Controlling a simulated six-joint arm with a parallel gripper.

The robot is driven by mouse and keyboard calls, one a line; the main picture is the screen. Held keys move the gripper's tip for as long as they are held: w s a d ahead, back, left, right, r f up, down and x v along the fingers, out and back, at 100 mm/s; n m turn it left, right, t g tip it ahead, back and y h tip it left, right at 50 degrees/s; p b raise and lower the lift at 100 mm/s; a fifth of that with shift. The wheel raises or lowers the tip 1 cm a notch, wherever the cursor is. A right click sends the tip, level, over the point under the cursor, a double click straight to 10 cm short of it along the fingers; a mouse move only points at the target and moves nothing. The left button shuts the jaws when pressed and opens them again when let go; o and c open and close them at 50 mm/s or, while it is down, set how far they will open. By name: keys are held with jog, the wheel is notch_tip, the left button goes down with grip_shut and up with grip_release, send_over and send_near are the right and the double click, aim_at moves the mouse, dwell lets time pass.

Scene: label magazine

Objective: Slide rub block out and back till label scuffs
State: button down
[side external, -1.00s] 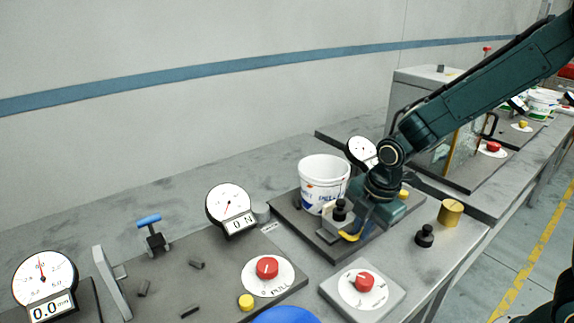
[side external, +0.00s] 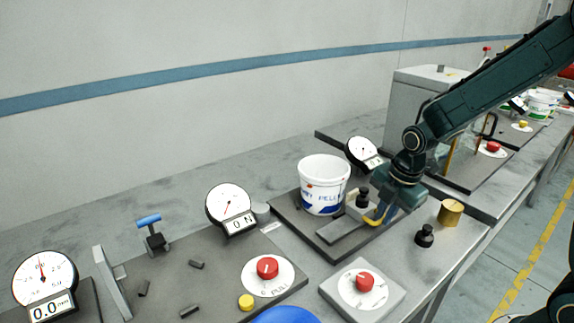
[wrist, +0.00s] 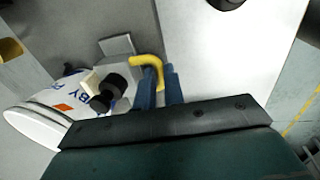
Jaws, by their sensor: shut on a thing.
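The rub block (side external: 362,207) is a small grey block with a black knob and a yellow hooked handle (side external: 374,219). It sits at the right part of its grey track (side external: 338,232), beside the white tub (side external: 323,170). Blue print, the label (side external: 319,201), shows on the tub's side; scuffing is too small to tell. My gripper (side external: 385,215) is shut on the yellow handle. In the wrist view its blue fingers (wrist: 161,86) stand at the handle (wrist: 153,62), and the black knob (wrist: 111,86) is left of them. Part of the block is hidden behind the gripper.
A dial gauge (side external: 362,150) stands behind the tub. A black knobbed weight (side external: 425,235) and a brass cylinder (side external: 450,212) stand right of the plate. A red-knob control box (side external: 363,287) is in front. The left plate (side external: 190,275) carries a clamp and loose pieces.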

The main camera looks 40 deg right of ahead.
jog(key=c, duration=1.5)
grip_release()
jog(key=s+r, duration=0.1)
jog(key=r, duration=0.8)
jog(key=s+r, duration=0.1)
jog(key=r, duration=0.3)
jog(key=shift+s+r, duration=0.3)
jog(key=shift+s, duration=0.05)
jog(key=s+a+r+m+t, duration=0.1)
jog(key=s+m, duration=0.4)
jog(key=m, duration=0.1)
jog(key=s+a+r+m+t, duration=0.1)
jog(key=s+m, duration=0.4)
jog(key=m, duration=0.1)
jog(key=s+a+r+m+t, duration=0.1)
jog(key=s+a+m, duration=0.1)
jog(key=s+m, duration=0.4)
jog(key=shift+a+r, duration=0.1)
